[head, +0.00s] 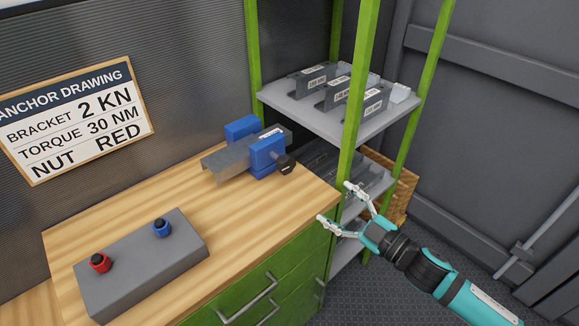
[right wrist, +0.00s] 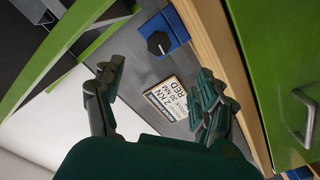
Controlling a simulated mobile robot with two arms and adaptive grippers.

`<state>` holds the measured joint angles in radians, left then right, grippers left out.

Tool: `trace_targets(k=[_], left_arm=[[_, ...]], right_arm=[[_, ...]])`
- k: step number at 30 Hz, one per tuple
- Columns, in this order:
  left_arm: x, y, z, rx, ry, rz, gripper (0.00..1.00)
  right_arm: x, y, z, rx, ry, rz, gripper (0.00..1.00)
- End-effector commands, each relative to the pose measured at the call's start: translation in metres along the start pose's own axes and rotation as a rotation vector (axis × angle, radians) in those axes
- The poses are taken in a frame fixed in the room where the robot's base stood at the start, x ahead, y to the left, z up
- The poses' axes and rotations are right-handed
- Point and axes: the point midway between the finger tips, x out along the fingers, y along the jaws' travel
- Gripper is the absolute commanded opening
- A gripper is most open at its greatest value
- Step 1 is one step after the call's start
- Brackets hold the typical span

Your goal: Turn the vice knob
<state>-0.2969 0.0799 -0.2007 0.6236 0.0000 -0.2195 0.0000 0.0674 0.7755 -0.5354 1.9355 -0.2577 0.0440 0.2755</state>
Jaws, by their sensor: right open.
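The blue vice (head: 267,152) stands at the back right of the wooden workbench, with a grey metal bracket (head: 228,164) in it. Its round black knob (head: 284,164) sticks out on the right side, towards the bench edge. In the right wrist view the knob (right wrist: 159,43) shows beyond the fingertips, in front of a blue part of the vice (right wrist: 176,28). My right gripper (head: 334,201) is open and empty, to the right of and nearer than the knob, apart from it, by the bench's right edge. Its fingers (right wrist: 157,82) are spread wide. My left gripper is out of view.
A green-posted shelf (head: 318,117) with grey brackets stands just behind and right of the bench (head: 240,230); one post is close to my right gripper. A grey block (head: 145,270) with a red and a blue knob lies front left. Green drawers with handles (head: 248,299) face front.

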Motion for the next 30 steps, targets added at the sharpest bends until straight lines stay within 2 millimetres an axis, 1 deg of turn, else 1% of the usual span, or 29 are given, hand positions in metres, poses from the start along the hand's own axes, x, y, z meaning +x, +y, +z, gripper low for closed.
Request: trace_targets(k=[5, 15, 21, 25, 30], left_arm=[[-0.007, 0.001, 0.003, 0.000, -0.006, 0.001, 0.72], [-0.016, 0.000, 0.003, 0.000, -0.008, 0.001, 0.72], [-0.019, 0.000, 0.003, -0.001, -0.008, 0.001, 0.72], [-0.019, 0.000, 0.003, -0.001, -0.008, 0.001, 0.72], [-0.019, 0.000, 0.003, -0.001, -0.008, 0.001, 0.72]], right_arm=[[0.028, 0.003, -0.002, 0.001, 0.001, 0.004, 0.72], [0.103, 0.003, -0.001, 0.001, -0.001, 0.005, 0.72], [0.142, 0.002, 0.000, 0.003, -0.002, 0.003, 0.72], [0.158, 0.002, 0.001, 0.002, -0.002, 0.003, 0.72], [0.168, 0.001, 0.002, 0.002, -0.003, 0.002, 0.72]])
